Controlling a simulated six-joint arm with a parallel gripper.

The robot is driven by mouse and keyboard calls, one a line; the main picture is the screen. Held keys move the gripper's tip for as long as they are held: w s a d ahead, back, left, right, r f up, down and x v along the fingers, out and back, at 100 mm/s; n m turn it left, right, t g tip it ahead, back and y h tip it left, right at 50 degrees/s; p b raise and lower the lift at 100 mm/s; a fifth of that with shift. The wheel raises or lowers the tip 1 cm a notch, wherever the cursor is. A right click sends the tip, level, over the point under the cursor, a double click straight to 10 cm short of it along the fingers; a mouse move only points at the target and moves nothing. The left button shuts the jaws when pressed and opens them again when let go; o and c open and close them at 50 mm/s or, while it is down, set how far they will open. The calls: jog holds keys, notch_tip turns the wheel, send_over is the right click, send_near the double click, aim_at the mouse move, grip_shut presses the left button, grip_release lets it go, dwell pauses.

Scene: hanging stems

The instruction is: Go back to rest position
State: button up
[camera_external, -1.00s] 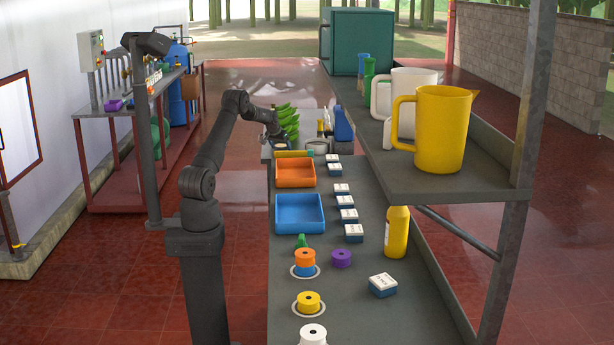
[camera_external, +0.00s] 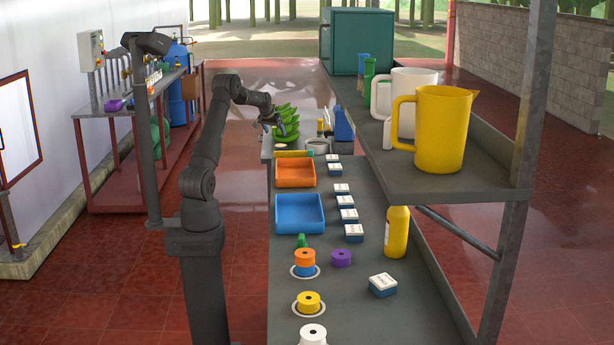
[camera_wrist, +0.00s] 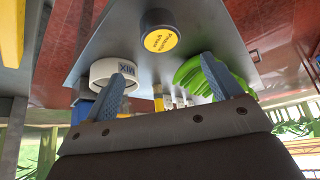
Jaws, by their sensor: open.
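My gripper (camera_external: 275,124) is raised above the far end of the grey bench (camera_external: 345,290), beside the green bananas (camera_external: 287,130) in the external view. In the wrist view my gripper (camera_wrist: 163,85) has its two blue-grey fingers spread wide, with nothing held between them. Beyond the fingertips lie a dark round container with a yellow labelled top (camera_wrist: 161,40), a white cup marked MIX (camera_wrist: 108,70) and the green bananas (camera_wrist: 195,75). The fingertips are small and partly lost against the bananas in the external view.
An orange tray (camera_external: 295,185) and a blue tray (camera_external: 299,227) stand on the bench's left side. Several white-topped boxes (camera_external: 354,232) line its middle. A raised shelf (camera_external: 455,188) with a yellow jug (camera_external: 443,130) overhangs the right. The floor left of the bench is open.

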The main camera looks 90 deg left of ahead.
aim_at(281, 145)
jog(key=x, duration=1.1)
jog(key=shift+w+a+f, duration=0.1)
jog(key=shift+w+f, duration=0.05)
jog(key=shift+f, duration=0.2)
jog(key=shift+a, duration=0.15)
jog(key=shift+r, duration=1.45)
